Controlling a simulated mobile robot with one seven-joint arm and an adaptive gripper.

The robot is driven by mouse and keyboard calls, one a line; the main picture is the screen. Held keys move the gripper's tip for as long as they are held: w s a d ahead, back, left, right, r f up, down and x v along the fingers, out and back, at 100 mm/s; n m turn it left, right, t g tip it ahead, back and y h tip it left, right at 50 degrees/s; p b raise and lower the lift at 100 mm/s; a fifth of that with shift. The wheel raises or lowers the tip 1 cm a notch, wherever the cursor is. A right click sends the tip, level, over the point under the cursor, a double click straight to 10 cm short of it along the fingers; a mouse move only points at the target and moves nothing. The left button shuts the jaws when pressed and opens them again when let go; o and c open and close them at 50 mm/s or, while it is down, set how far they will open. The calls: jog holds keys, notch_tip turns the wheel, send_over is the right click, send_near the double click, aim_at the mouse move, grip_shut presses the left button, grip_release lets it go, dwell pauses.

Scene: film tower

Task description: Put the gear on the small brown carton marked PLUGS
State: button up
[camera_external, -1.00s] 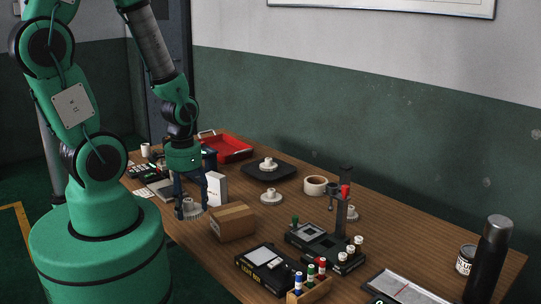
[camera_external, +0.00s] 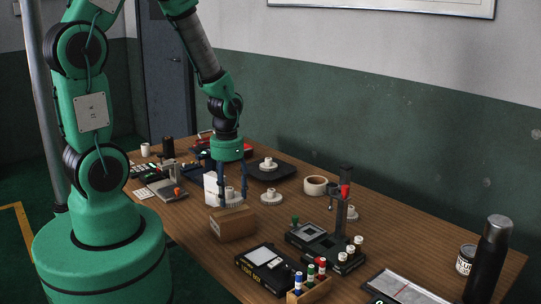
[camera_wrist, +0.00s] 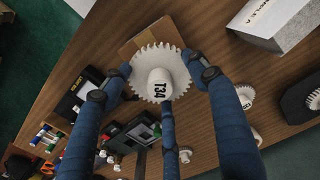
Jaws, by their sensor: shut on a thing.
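My gripper (camera_external: 232,198) is shut on a white toothed gear (camera_wrist: 158,82) with a raised hub marked T34. The gear also shows between the blue fingers in the external view (camera_external: 229,192). The small brown carton (camera_external: 233,225) stands closed on the table, just below the held gear. In the wrist view the carton (camera_wrist: 147,38) is partly hidden behind the gear. The gear looks held above the carton's top, near its back edge; I cannot tell the exact gap. No lettering on the carton is legible.
A white box (camera_external: 210,189) stands close at the gripper's left. Other gears lie on the table (camera_external: 271,197) and on a black tray (camera_external: 285,172). A tape roll (camera_external: 315,185), a black fixture (camera_external: 320,241) and a black box (camera_external: 266,268) stand to the right.

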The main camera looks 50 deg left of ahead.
aim_at(231, 211)
jog(key=shift+w, duration=0.25)
jog(key=shift+f+b, duration=0.65)
jog(key=shift+f, duration=1.1)
jog(key=shift+f, duration=0.15)
jog(key=o, duration=1.2)
notch_tip(231, 211, up, 12)
jog(key=p, duration=0.3)
jog(key=shift+r, duration=0.2)
